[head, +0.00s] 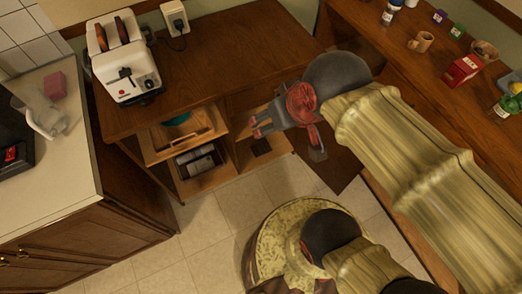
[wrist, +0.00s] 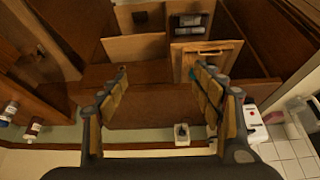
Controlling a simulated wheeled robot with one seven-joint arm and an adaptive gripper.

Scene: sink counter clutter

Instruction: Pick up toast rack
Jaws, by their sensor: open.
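I cannot make out a toast rack for certain in either view. A white two-slot toaster (head: 124,72) with brown tops in its slots stands on the wooden counter at the upper left of the head view. Its white side also shows at the right of the wrist view (wrist: 250,122). My gripper (head: 257,126) is held to the right of the toaster, over the area by the open drawers. In the wrist view my gripper (wrist: 160,72) has its two fingers wide apart, with nothing between them.
An open drawer (head: 172,148) juts out below the counter (head: 215,60). A pale counter at left holds a whitish translucent object (head: 45,120) and a pink block (head: 54,86). A mug (head: 421,42) and a red box (head: 463,70) stand on the right counter.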

